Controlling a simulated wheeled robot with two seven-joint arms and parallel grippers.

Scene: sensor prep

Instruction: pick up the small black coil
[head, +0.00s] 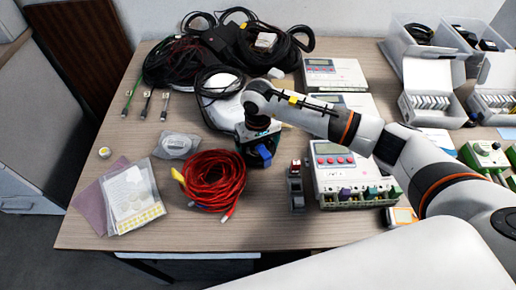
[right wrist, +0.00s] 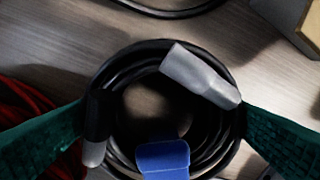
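The small black coil (right wrist: 125,62) lies between the green fingers of my right gripper (right wrist: 165,115) in the right wrist view. It has a grey plug end at its top right, a dark one at its left and a blue tie at the front. A finger meets the coil's outer edge on each side, with no clear gap. I cannot tell whether the coil is clear of the table. My left gripper is not in view.
A red cable bundle (head: 212,182) lies close at the left. A grey device (head: 335,170) with coloured terminals stands at the right. Larger black cables (head: 182,62) lie at the back left. White bins (head: 432,88) stand at the back right.

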